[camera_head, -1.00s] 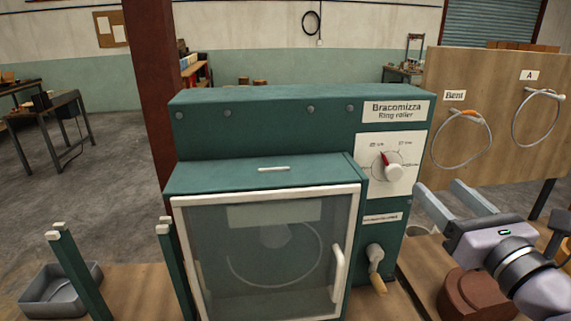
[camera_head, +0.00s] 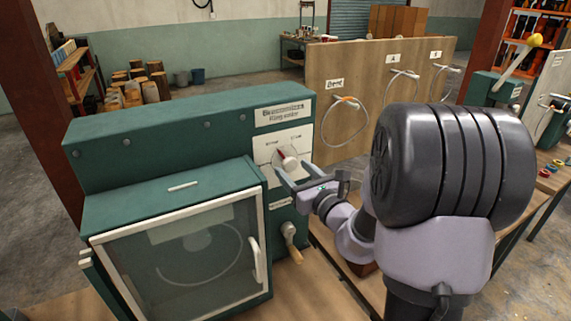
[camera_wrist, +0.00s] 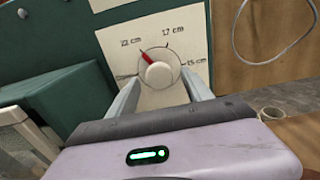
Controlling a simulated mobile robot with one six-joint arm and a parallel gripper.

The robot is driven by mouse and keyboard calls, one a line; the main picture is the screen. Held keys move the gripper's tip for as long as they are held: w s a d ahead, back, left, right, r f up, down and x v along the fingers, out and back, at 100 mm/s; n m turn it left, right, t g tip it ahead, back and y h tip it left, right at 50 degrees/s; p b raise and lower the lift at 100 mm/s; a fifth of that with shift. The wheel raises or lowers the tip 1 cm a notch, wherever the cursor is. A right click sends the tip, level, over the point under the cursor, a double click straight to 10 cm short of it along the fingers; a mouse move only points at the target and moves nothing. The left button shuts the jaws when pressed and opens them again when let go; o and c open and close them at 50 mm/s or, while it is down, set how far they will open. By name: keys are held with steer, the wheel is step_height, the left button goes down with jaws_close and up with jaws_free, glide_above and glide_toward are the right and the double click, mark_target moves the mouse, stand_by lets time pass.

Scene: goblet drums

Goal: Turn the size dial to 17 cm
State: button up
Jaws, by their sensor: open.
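The size dial is a pale round knob (camera_head: 287,158) with a red pointer, on a white panel of the green ring roller (camera_head: 190,120). In the wrist view the dial (camera_wrist: 158,74) has its red pointer aimed up and left, toward the 22 cm mark. The 17 cm mark (camera_wrist: 173,30) is up and right of the dial, and 15 cm is to the right. My gripper (camera_wrist: 161,80) is open, its fingers on the left and right of the knob. Whether they touch it I cannot tell. The head view also shows my gripper (camera_head: 295,179) at the dial.
A crank with a wooden handle (camera_head: 291,245) sits below the dial. The clear-fronted door (camera_head: 190,250) with a white handle is at the left. A wooden board (camera_head: 340,75) with hanging rings stands behind on the right.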

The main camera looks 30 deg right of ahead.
steer(key=shift+w, duration=0.6)
steer(key=shift+c, duration=0.5)
jaws_close()
